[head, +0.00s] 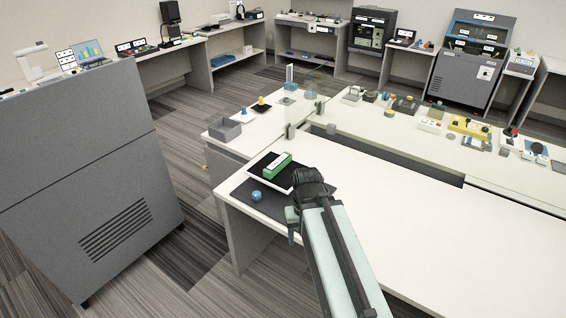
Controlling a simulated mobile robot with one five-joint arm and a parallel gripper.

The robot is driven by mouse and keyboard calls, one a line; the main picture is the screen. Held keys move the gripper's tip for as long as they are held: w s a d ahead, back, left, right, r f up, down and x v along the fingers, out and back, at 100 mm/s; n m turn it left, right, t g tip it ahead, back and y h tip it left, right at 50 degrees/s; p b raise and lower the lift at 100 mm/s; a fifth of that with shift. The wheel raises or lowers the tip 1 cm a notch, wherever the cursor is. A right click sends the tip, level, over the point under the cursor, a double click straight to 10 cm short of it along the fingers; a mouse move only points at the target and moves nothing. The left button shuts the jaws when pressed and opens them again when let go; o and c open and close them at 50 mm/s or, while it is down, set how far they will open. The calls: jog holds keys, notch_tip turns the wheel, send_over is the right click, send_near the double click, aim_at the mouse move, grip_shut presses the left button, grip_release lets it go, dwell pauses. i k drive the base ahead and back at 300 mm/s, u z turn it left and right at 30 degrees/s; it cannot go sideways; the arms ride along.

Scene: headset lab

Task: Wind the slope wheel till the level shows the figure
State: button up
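A green level (277,166) with a pale face lies on a white-edged black plate (263,175) near the left corner of the white table. The figure on its face is too small to read. A round blue knob (256,196), probably the slope wheel, sits in front of the plate on a dark mat (317,203). My gripper (294,208) is over the mat, to the right of the blue knob and apart from it in the picture. My arm's dark wrist hides part of the plate and mat. The fingers are too small and covered to tell their opening.
The white table (430,225) is bare to the right of my arm. A clear screen (400,150) and a dark slot (385,152) run behind it. A tall grey cabinet (85,170) stands left across a floor gap.

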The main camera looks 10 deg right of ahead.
aim_at(256, 195)
jog(key=u, duration=2.9)
jog(key=k, duration=0.75)
jog(key=z, duration=1.25)
jog(key=i, duration=1)
